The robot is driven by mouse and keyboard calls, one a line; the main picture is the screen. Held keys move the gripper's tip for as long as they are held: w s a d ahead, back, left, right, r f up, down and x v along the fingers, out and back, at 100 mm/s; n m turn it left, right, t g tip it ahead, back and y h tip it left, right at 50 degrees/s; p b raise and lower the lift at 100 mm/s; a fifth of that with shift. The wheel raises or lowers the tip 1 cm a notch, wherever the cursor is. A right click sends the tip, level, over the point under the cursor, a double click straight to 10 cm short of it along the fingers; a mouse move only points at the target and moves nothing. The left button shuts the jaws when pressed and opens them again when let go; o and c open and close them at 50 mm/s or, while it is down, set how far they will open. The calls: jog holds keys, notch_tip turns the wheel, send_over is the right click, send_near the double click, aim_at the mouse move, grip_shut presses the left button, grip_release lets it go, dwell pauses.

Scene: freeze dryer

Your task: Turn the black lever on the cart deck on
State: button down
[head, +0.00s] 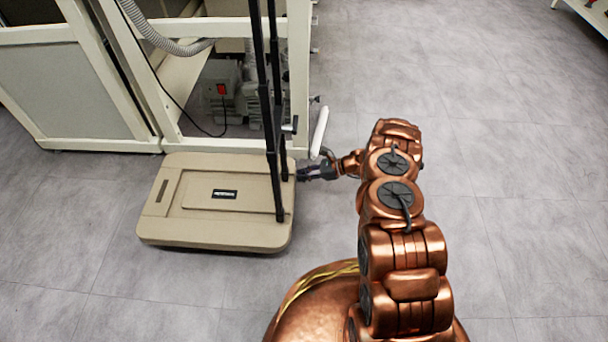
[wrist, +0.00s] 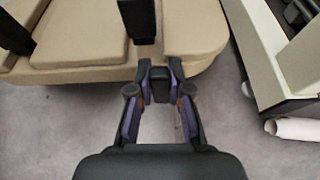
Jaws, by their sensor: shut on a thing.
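The beige platform cart (head: 215,235) stands on the floor with its black handle posts upright; its deck edge also shows in the wrist view (wrist: 85,70). My gripper (head: 304,174) is low at the right edge of the deck, beside the posts. In the wrist view my gripper (wrist: 160,76) has its two fingers closed around a small dark block, the black lever (wrist: 159,90), at the deck's edge. The fingers hide the lever's sides, and its exact tilt cannot be told. In the head view the lever blends with the dark fingers.
A cream frame cabinet (head: 75,140) with a pump and a red switch (head: 221,89) stands behind the cart. A white cylinder (head: 319,132) is just behind my gripper. Grey floor is clear to the right.

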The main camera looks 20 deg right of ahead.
jog(key=c, duration=1.1)
grip_release()
jog(key=shift+d, duration=0.1)
jog(key=v, duration=1.1)
jog(key=shift+s+d+r, duration=0.1)
jog(key=shift+d+r, duration=0.05)
jog(key=shift+d, duration=0.25)
